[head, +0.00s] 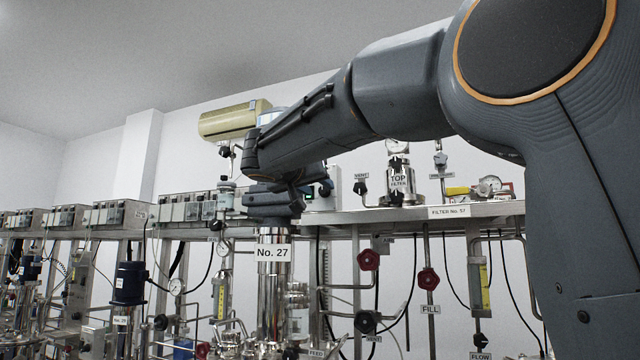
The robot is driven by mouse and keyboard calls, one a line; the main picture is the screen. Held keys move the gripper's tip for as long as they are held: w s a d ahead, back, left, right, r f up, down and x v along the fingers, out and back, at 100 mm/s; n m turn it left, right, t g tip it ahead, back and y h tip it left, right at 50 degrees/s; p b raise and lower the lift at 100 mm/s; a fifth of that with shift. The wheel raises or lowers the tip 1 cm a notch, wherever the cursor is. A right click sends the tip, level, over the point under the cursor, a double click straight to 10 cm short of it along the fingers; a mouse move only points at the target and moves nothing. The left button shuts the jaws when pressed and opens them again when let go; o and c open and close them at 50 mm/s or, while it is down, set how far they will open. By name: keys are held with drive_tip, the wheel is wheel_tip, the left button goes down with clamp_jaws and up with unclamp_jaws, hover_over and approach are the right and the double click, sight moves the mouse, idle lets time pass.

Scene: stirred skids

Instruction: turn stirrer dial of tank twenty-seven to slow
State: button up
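A shiny steel column with a white label reading No. 27 (273,253) stands left of the middle, which marks tank twenty-seven. My arm reaches in from the right and bends down just above this column. A dark shape (272,200) sits right over the column, below my wrist links; I cannot tell how much of it is my gripper and how much is the stirrer head. No fingers can be made out, so whether my gripper is open or shut does not show. The stirrer dial and its setting cannot be made out.
A steel shelf (420,213) to the right bears the top filter (397,180) and gauges. Red valve knobs (369,260) and hoses hang below it. Grey control boxes (120,213) line the shelf at left. A second dark motor (130,283) stands left of the column.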

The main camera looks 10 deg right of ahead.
sight(324, 191)
drive_tip(key=shift+p+x, duration=0.4)
drive_tip(key=shift+x, duration=0.9)
clamp_jaws()
